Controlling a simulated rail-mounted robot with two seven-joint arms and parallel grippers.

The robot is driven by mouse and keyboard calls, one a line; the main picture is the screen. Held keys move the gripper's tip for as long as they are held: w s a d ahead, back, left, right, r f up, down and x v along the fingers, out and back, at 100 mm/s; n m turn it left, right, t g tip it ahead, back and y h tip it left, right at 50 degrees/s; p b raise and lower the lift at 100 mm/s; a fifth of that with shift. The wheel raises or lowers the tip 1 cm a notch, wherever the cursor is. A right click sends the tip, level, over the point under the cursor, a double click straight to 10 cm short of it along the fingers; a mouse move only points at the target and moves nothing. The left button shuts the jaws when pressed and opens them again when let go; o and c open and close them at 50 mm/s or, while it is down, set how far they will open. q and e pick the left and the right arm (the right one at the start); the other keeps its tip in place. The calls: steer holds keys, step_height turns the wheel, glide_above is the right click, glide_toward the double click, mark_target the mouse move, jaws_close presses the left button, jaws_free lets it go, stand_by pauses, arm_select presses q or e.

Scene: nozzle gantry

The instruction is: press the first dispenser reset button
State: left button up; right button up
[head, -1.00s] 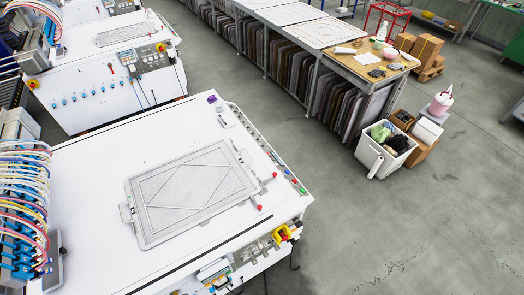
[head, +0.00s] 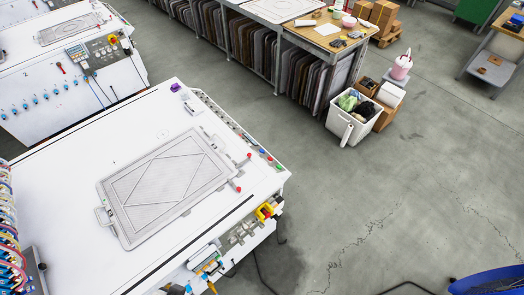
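The near white machine (head: 60,200) fills the lower left of the head view. A row of small coloured buttons (head: 262,152) runs along its right edge, with green and red ones towards the near end. A yellow-and-red switch (head: 264,212) sits on its front side at the near right corner. Which control is the first dispenser reset button cannot be told at this size. Neither of my grippers is in view.
A grey framed plate (head: 168,186) lies on the near machine. A second machine with a control panel (head: 97,48) stands behind. A white bin (head: 352,120) is on the floor. Grey floor is open at right; cables and a blue object (head: 490,282) lie at the bottom.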

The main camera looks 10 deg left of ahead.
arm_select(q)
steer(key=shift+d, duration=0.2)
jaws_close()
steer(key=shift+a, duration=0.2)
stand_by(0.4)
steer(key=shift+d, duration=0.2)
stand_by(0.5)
